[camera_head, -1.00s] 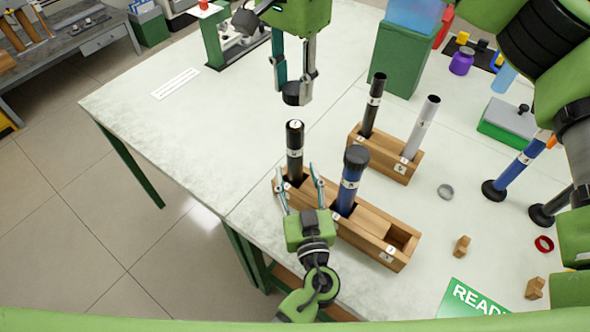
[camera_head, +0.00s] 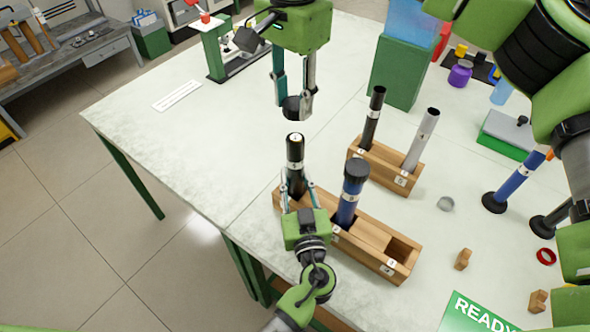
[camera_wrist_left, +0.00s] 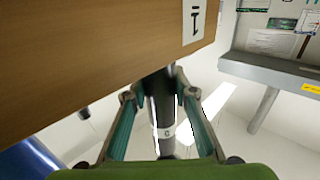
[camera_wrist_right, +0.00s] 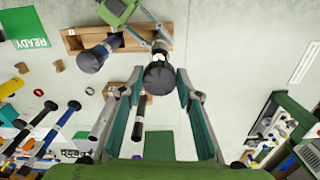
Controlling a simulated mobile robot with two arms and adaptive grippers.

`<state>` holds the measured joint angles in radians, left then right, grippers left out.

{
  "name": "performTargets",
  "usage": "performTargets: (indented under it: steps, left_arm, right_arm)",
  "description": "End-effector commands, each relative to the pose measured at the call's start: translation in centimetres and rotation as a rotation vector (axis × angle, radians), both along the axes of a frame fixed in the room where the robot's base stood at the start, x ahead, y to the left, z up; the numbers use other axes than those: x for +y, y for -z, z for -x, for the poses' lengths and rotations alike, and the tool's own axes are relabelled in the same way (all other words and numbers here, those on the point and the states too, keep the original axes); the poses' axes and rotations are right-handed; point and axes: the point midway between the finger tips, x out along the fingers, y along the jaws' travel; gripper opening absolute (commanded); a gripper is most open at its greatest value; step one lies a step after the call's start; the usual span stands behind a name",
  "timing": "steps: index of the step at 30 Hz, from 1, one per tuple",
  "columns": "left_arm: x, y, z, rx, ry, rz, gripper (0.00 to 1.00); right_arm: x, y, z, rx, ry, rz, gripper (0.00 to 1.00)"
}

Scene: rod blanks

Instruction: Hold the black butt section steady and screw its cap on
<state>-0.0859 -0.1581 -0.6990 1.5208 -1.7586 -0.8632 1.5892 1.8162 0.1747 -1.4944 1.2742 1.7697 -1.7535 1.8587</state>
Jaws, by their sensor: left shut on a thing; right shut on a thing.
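The black butt section (camera_head: 295,152) stands upright in the left end of the front wooden rack (camera_head: 372,234), its open top showing. My left gripper (camera_head: 299,187) is shut around its lower part, just above the rack. The left wrist view shows the black tube (camera_wrist_left: 161,100) between both fingers. My right gripper (camera_head: 293,98) is shut on a black cap (camera_head: 291,110), held above the butt section with a visible gap. The cap (camera_wrist_right: 160,77) also shows between the fingertips in the right wrist view. How exactly the cap lines up with the tube is unclear.
A blue section with a black cap (camera_head: 352,190) stands beside the butt section in the same rack. A second rack (camera_head: 395,178) behind holds a black and a grey tube. A grey ring (camera_head: 446,204) lies to the right.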

Motion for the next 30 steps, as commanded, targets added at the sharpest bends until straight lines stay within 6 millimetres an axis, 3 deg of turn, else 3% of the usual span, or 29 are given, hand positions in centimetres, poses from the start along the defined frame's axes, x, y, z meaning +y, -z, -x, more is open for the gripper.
performTargets:
  steps: [9,30]
  left_arm:
    - [0.0,0.0,0.0,0.0,0.0,0.0,0.0]
    - [0.0,0.0,0.0,0.0,0.0,0.0,0.0]
  right_arm:
    - [0.0,4.4,0.1,0.002,0.0,-0.001,0.23]
    - [0.0,5.2,0.1,0.001,0.001,0.001,0.23]
